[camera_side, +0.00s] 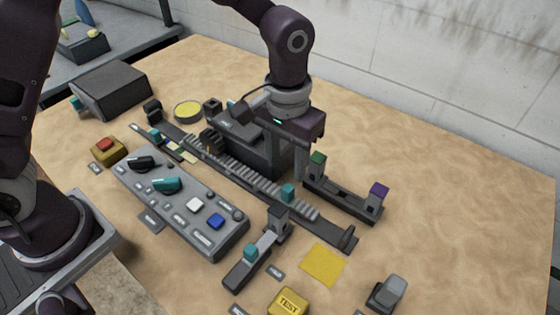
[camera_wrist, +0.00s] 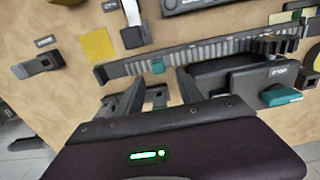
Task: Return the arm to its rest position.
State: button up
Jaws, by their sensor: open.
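My gripper (camera_side: 288,160) hangs from the arm above the middle of the table, pointing down, behind the ribbed rail (camera_side: 245,172). Its two fingers are apart with nothing held between them. In the wrist view my gripper (camera_wrist: 161,76) shows its fingers spread, with the ribbed rail (camera_wrist: 215,52) beyond them. A teal block (camera_side: 288,192) sits on the rail; it also shows in the wrist view (camera_wrist: 158,65), between the finger lines. I cannot tell the exact height of the fingertips above the table.
A control panel (camera_side: 182,205) with knobs and buttons lies left of the rail. A bracket with green and purple blocks (camera_side: 342,198) stands close right of my gripper. A yellow TEST button (camera_side: 288,302) and yellow square (camera_side: 323,264) lie in front. The table's right side is clear.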

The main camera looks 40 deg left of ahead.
jog(key=s+a+r+t, duration=0.1)
jog(key=s+a+r, duration=0.2)
jog(key=a+r, duration=0.45)
jog(key=s+a+r+t, duration=0.2)
jog(key=s+a+r, duration=0.2)
jog(key=s, duration=0.4)
jog(key=s+a+r+t, duration=0.2)
jog(key=s+a+r, duration=0.2)
jog(key=s, duration=0.5)
jog(key=shift+s+a+r, duration=0.15)
jog(key=shift+a+r, duration=0.15)
jog(key=shift+a, duration=0.2)
jog(key=shift+c, duration=0.2)
